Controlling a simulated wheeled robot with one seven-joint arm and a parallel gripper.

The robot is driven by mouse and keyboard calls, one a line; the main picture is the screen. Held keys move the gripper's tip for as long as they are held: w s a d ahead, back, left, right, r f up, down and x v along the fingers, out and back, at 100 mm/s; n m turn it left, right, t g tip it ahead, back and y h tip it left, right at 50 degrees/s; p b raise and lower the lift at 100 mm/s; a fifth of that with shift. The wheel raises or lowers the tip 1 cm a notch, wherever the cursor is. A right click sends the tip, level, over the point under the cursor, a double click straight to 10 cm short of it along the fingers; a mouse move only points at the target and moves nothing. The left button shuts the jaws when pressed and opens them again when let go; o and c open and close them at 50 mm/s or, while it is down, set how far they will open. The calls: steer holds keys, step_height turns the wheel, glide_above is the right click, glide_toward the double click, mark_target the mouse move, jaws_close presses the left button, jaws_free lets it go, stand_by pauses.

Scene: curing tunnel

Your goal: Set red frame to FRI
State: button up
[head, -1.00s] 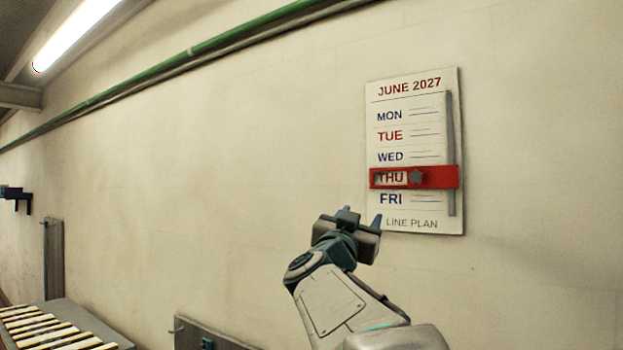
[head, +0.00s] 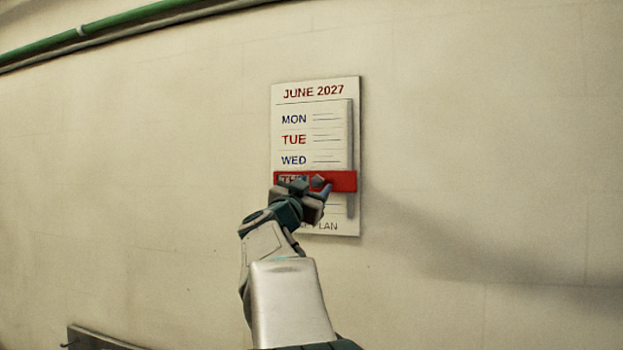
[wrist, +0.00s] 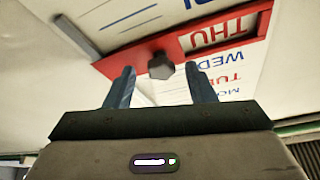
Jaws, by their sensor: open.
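The red frame (head: 345,181) lies across the THU row of the wall calendar (head: 315,149) in the head view. In the wrist view the red frame (wrist: 122,59) appears upside down, with THU inside its window. A dark knob (wrist: 160,66) sticks out of the frame's middle. My gripper (head: 313,187) is in front of the frame in the head view and hides the FRI row. In the wrist view my gripper (wrist: 161,88) is open, its two fingers on either side of the knob in the picture. I cannot tell whether the fingertips reach past the knob.
A grey vertical rail (head: 350,135) runs along the calendar's right side. A green pipe (head: 85,28) crosses the wall at the upper left. A grey panel (head: 95,340) stands at the lower left. The wall around the calendar is clear.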

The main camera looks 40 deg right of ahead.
steer(key=shift+x, duration=0.8)
jaws_close()
step_height(320, 180, down, 6)
steer(key=b, duration=0.3)
steer(key=shift+w+d, duration=0.1)
steer(key=shift+c, duration=1.9)
jaws_free()
steer(key=o, duration=0.4)
steer(key=shift+r, duration=0.1)
